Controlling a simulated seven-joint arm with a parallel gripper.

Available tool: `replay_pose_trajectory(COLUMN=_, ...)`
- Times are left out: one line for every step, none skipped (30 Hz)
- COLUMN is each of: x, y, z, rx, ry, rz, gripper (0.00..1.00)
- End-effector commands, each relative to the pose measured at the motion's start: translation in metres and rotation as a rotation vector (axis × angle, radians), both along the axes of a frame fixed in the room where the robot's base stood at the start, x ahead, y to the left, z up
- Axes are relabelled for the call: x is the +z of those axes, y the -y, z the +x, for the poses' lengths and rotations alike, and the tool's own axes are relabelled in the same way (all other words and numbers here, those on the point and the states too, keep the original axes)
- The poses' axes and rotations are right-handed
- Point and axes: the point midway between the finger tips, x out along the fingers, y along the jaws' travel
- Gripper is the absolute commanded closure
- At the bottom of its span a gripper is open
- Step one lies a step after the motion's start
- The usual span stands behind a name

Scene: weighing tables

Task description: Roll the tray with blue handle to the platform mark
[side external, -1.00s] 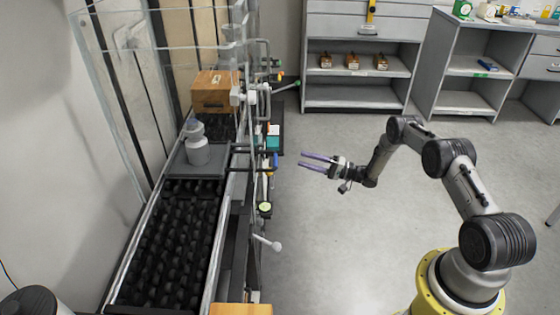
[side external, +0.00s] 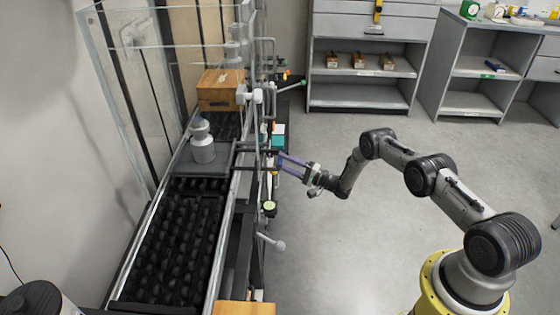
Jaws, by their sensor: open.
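A grey tray (side external: 184,165) sits on the black roller track (side external: 170,245), with a grey-white bottle (side external: 203,150) standing on it. Dark bars reach from the tray's right side toward the rail. I cannot make out a blue handle for certain, as that spot is small and cluttered. My gripper (side external: 284,163), with purple fingers, is open and points left at the right edge of the track frame, near the ends of those bars. I cannot tell whether it touches them. I cannot make out the platform mark.
A wooden box (side external: 220,90) stands on the track behind the tray. Rails, levers and a white knob (side external: 279,245) stick out along the track's right side. Glass panels (side external: 125,110) stand at the left. Grey shelves (side external: 360,92) stand at the back. The floor around my arm is clear.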

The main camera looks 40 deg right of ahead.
Motion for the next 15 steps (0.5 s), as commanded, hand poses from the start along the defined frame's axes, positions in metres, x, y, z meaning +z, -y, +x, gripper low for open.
replay_pose_trajectory(x=0.001, y=-0.003, z=0.006, rx=0.002, ry=0.001, rz=-0.001, gripper=0.53)
replay_pose_trajectory(x=0.001, y=-0.004, z=0.008, rx=0.002, ry=0.0, rz=-0.002, gripper=0.53)
replay_pose_trajectory(x=0.002, y=-0.005, z=0.011, rx=0.002, ry=0.001, rz=-0.001, gripper=0.53)
replay_pose_trajectory(x=0.002, y=-0.006, z=0.013, rx=0.001, ry=0.001, rz=-0.001, gripper=0.53)
replay_pose_trajectory(x=0.003, y=-0.006, z=0.015, rx=0.001, ry=0.001, rz=-0.001, gripper=0.53)
replay_pose_trajectory(x=0.003, y=-0.007, z=0.016, rx=0.001, ry=0.0, rz=0.0, gripper=0.53)
replay_pose_trajectory(x=0.003, y=-0.007, z=0.017, rx=0.0, ry=0.0, rz=0.0, gripper=0.53)
replay_pose_trajectory(x=0.003, y=-0.007, z=0.018, rx=0.0, ry=0.0, rz=0.0, gripper=0.53)
replay_pose_trajectory(x=0.003, y=-0.008, z=0.018, rx=0.0, ry=-0.001, rz=0.001, gripper=0.53)
replay_pose_trajectory(x=0.003, y=-0.008, z=0.019, rx=0.0, ry=-0.001, rz=0.001, gripper=0.53)
replay_pose_trajectory(x=0.003, y=-0.008, z=0.019, rx=0.0, ry=-0.001, rz=0.001, gripper=0.53)
replay_pose_trajectory(x=0.003, y=-0.008, z=0.019, rx=0.0, ry=-0.001, rz=0.001, gripper=0.53)
replay_pose_trajectory(x=0.003, y=-0.008, z=0.019, rx=0.0, ry=-0.001, rz=0.001, gripper=0.53)
replay_pose_trajectory(x=0.003, y=-0.008, z=0.018, rx=0.0, ry=-0.001, rz=0.001, gripper=0.53)
replay_pose_trajectory(x=0.003, y=-0.008, z=0.018, rx=0.0, ry=-0.001, rz=0.001, gripper=0.53)
